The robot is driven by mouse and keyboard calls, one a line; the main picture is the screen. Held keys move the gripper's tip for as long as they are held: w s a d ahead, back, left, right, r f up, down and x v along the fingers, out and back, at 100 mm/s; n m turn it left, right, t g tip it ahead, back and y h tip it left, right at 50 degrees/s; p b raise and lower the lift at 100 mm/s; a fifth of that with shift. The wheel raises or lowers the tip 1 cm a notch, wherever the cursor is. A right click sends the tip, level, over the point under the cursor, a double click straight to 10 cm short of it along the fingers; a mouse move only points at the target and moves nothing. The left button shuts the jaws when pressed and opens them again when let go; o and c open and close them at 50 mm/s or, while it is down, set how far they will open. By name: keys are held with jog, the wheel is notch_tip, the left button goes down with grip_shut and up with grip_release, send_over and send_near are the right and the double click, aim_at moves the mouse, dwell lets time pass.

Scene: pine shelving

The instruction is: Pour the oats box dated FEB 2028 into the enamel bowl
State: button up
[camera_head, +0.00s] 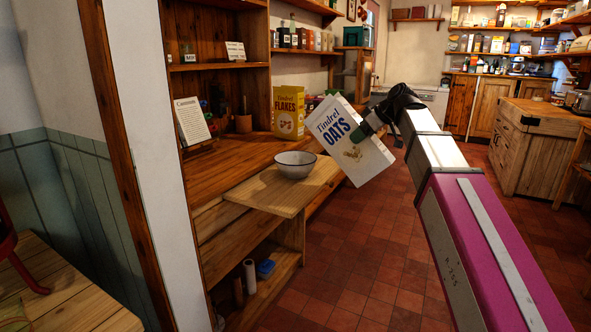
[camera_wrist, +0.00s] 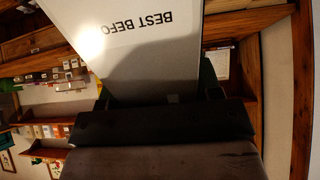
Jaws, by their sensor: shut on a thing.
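The white box marked "Tindrel OATS" (camera_head: 349,140) is in my gripper (camera_head: 368,130), tilted in the air to the right of the bowl. My gripper is shut on it from the right side. In the wrist view the box's pale face (camera_wrist: 135,40) shows "BEST BEFO", upside down, with the rest cut off, so no date is readable. The enamel bowl (camera_head: 294,171), pale with a dark rim, stands upright on a pull-out wooden board (camera_head: 262,192). The box is apart from the bowl. The inside bottom of the bowl is hard to make out.
A yellow "Tindrel FLAKES" box (camera_head: 289,112) stands on the counter behind the bowl. A butcher-block island (camera_head: 540,140) stands at the right. The tiled floor between is clear.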

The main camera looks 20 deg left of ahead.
jog(key=shift+f+h, duration=0.15)
jog(key=shift+h, duration=0.55)
jog(key=shift+w+a+f+h, duration=0.1)
jog(key=shift+a+f+h, duration=0.15)
jog(key=shift+a+h, duration=0.35)
jog(key=shift+d, duration=0.15)
jog(key=shift+w+a+f+g+h, duration=0.1)
jog(key=shift+a+f+g+h, duration=0.35)
jog(key=shift+a+h, duration=0.2)
